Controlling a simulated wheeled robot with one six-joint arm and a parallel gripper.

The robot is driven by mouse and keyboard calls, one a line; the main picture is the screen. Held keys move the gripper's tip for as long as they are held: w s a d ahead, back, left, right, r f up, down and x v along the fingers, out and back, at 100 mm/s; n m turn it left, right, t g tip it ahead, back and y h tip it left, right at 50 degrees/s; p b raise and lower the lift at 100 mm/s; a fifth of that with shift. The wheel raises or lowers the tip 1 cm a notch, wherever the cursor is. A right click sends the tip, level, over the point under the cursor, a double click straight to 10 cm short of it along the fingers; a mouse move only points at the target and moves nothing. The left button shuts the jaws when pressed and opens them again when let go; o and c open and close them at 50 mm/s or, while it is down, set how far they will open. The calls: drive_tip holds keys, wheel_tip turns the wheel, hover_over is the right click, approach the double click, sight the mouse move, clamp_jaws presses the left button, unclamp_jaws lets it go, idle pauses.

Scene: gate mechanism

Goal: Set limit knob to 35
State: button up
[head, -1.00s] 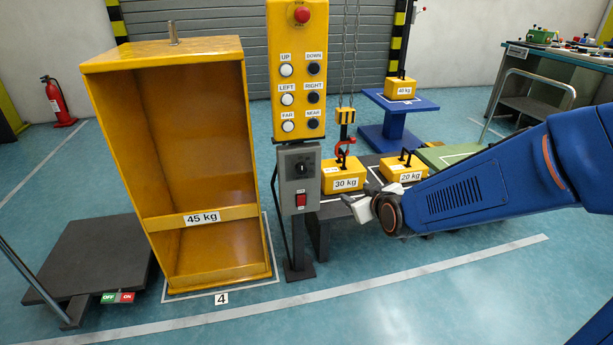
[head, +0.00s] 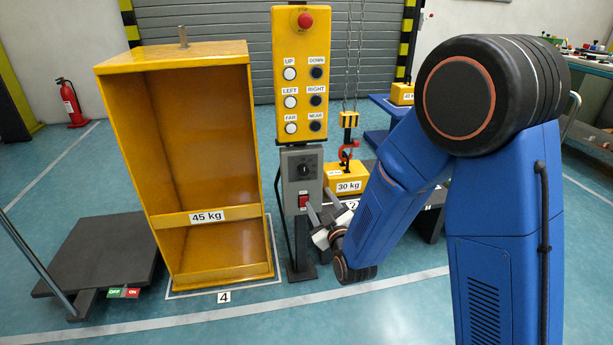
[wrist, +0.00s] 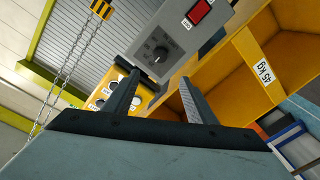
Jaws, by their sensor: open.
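The limit knob (head: 304,170) is a small black dial on the grey control box (head: 289,198), above a red switch (head: 304,201). In the wrist view the knob (wrist: 160,53) shows beyond my fingers, with a ring of marks too small to read. My gripper (head: 310,222) is open and empty, just below and to the right of the box in the head view. In the wrist view my gripper (wrist: 160,90) has its two fingers spread, pointing towards the box, apart from the knob.
A yellow button panel (head: 301,60) with a red stop button stands above the box. A yellow 45 kg bin (head: 112,130) stands to the left. A red hook (head: 346,155) hangs over the 30 kg weight (head: 347,176) at the right. Floor in front is clear.

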sight(304, 171)
drive_tip(key=x, duration=1.6)
drive_tip(key=shift+w+a, duration=0.15)
drive_tip(key=shift+w, duration=0.2)
drive_tip(key=c, duration=1)
